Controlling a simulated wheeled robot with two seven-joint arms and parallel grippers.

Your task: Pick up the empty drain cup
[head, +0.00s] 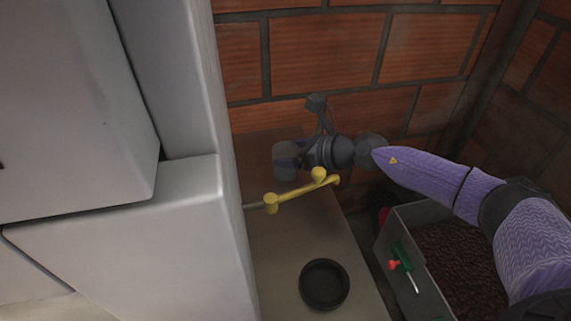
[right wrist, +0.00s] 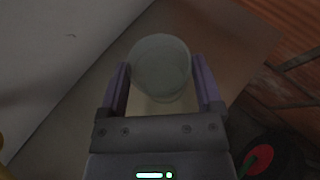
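The drain cup (head: 285,161) is a pale, translucent round cup at the far end of the brown ledge, close to the brick wall. In the right wrist view the cup (right wrist: 160,65) is seen from above at a slant and looks empty. My right gripper (head: 297,153) is at the cup, with one purple finger on each side of it (right wrist: 160,85). The fingers stand wide apart, very near the cup's sides. Whether they touch it cannot be made out. My left gripper is not in view.
A yellow lever (head: 296,190) with rounded ends sticks out from the grey machine (head: 120,240) in front of the cup. A dark round dish (head: 324,284) lies on the ledge (head: 285,240). A grey bin (head: 405,245) of dark red contents is lower right. Brick walls (head: 320,55) close the back.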

